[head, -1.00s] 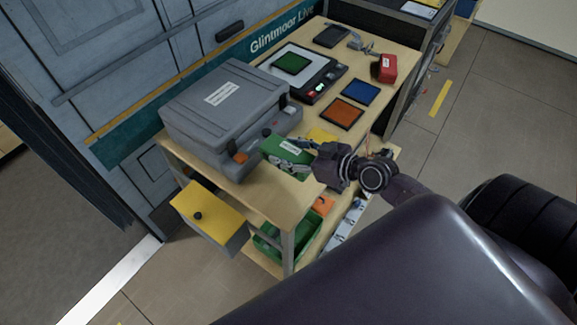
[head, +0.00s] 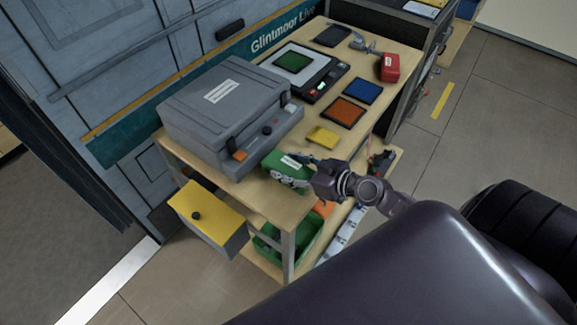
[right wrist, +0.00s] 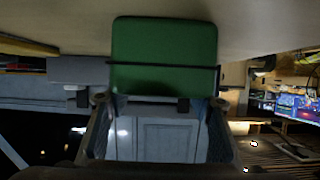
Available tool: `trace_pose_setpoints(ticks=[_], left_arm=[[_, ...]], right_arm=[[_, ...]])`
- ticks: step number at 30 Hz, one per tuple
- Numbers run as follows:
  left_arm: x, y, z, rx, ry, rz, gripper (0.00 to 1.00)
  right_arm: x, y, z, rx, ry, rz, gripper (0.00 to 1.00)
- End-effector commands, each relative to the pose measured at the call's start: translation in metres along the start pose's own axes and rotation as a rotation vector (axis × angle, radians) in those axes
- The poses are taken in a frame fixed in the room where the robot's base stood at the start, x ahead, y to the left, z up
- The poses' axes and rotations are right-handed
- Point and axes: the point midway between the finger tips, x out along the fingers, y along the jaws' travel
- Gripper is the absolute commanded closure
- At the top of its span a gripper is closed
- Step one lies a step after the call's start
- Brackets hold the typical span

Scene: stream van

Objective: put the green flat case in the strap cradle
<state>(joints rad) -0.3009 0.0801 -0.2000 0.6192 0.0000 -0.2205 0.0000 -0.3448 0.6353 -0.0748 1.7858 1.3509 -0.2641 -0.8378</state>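The green flat case (head: 283,171) has a white label and is at the near edge of the wooden cart top, in front of the grey machine. My right gripper (head: 305,172) is shut on it. In the right wrist view the green case (right wrist: 165,75) fills the space at the fingertips (right wrist: 160,108), with a thin dark line across its face. In the head view I cannot tell whether the case touches the cart top. I cannot pick out the strap cradle for certain. My left gripper is not in view.
The grey machine (head: 225,110) stands on the cart's left half. A yellow pad (head: 322,137), an orange pad (head: 345,112), a blue pad (head: 362,91) and a red box (head: 389,67) lie beyond. A yellow-topped drawer (head: 208,214) sticks out, and a green bin (head: 300,245) sits below.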

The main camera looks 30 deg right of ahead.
Motion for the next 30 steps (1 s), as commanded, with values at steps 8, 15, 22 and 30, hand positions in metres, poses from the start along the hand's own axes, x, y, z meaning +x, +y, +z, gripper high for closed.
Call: trace_pose_setpoints(ticks=[8, 15, 22, 30], left_arm=[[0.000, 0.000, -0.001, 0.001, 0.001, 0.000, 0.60], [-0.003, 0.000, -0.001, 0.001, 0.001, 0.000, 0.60], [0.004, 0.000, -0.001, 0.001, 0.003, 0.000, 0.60], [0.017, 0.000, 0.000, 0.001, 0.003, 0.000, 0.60]], right_arm=[[0.000, 0.000, 0.001, 0.000, -0.001, -0.001, 0.34], [-0.001, 0.000, -0.002, 0.001, -0.001, 0.000, 0.34], [-0.023, 0.000, 0.002, -0.002, -0.004, -0.001, 0.34], [-0.059, -0.001, 0.002, -0.002, -0.004, -0.003, 0.34]])
